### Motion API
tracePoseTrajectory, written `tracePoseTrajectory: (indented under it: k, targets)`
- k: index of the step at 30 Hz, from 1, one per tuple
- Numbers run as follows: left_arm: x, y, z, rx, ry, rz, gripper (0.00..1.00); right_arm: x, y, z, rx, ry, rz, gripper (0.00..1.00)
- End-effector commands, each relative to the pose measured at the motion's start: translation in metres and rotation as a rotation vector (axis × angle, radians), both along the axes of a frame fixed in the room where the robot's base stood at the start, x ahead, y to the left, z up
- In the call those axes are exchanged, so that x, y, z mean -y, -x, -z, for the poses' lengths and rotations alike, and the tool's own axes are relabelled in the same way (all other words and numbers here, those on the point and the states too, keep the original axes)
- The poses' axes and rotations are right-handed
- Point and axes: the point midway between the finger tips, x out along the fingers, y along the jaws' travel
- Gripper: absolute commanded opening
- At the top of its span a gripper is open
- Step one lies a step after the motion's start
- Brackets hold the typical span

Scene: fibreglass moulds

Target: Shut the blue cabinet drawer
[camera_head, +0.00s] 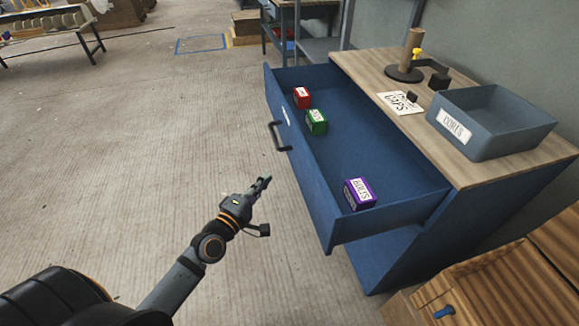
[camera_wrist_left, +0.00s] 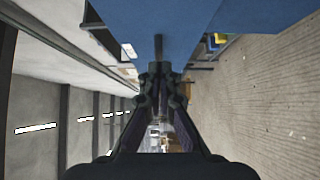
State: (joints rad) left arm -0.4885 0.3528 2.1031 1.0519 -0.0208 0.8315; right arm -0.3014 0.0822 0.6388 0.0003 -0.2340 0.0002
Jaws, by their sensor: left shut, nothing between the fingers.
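The blue drawer (camera_head: 313,183) of the blue cabinet (camera_head: 410,235) is pulled far out in the head view. Its front carries a dark bar handle (camera_head: 278,136) and a white label. Inside lie a red box (camera_head: 302,97), a green box (camera_head: 316,122) and a purple box (camera_head: 359,194). My left gripper (camera_head: 264,183) is shut and empty, in front of the drawer front and apart from it, lower in the picture than the handle. In the left wrist view the shut fingers (camera_wrist_left: 160,70) point towards a blue surface (camera_wrist_left: 170,20) with a dark bar on it. My right gripper is not in view.
The wooden cabinet top (camera_head: 460,150) holds a grey bin (camera_head: 490,120), a paper sign (camera_head: 400,103) and a dark-based stand (camera_head: 405,72). A wooden crate (camera_head: 500,290) stands at lower right. The floor (camera_head: 130,150) left of the drawer is clear.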

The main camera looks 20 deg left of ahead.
Motion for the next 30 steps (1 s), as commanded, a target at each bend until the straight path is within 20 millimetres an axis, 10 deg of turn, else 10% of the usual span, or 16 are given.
tracePoseTrajectory:
  k: [9,30]
  targets:
    - [0.018,-0.064,0.000,0.001,0.005,-0.001,0.00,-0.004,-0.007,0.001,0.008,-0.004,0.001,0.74]
    - [0.044,-0.081,0.000,0.000,-0.003,0.001,0.00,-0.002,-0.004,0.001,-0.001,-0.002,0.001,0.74]
